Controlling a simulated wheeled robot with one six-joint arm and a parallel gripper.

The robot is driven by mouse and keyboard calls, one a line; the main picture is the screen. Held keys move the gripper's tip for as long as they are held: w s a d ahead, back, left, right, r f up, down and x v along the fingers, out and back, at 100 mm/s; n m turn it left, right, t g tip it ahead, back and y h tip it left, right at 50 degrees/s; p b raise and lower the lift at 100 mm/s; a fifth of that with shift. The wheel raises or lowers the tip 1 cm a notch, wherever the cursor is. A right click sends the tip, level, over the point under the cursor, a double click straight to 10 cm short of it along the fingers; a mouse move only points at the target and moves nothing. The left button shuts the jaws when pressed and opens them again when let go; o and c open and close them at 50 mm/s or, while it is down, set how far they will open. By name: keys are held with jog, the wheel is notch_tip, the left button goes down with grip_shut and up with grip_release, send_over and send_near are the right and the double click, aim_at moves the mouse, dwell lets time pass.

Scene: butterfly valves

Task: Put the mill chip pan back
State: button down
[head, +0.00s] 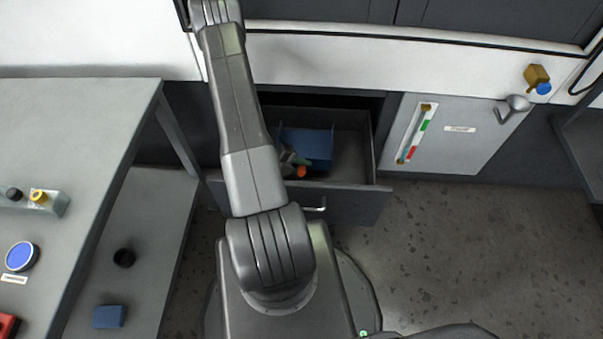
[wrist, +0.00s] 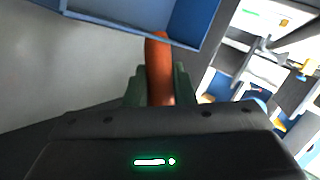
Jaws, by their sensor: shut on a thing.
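A blue pan (head: 308,145) with an orange handle (head: 301,172) is at the open grey drawer (head: 352,206) under the white machine. In the wrist view the blue pan (wrist: 150,22) is at the top, with the orange handle (wrist: 159,70) running down from it. My gripper (wrist: 160,82) is shut on the handle, one dark green finger on each side. In the head view my gripper (head: 290,163) is partly hidden by my arm. I cannot tell whether the pan touches the drawer floor.
A grey bench (head: 80,125) with a blue button (head: 20,256) stands at the left. A lower shelf (head: 150,215) holds a black round thing (head: 124,257) and a blue block (head: 108,316). A white panel (head: 455,135) is right of the drawer. Floor is clear at right.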

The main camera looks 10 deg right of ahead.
jog(key=shift+f+b, duration=0.7)
jog(key=shift+f, duration=1.85)
jog(key=c, duration=1.2)
grip_release()
jog(key=shift+f, duration=0.15)
jog(key=p+v, duration=0.3)
jog(key=v, duration=1)
jog(key=shift+w+a+r, duration=0.15)
jog(key=shift+a+r, duration=0.1)
jog(key=shift+r, duration=0.1)
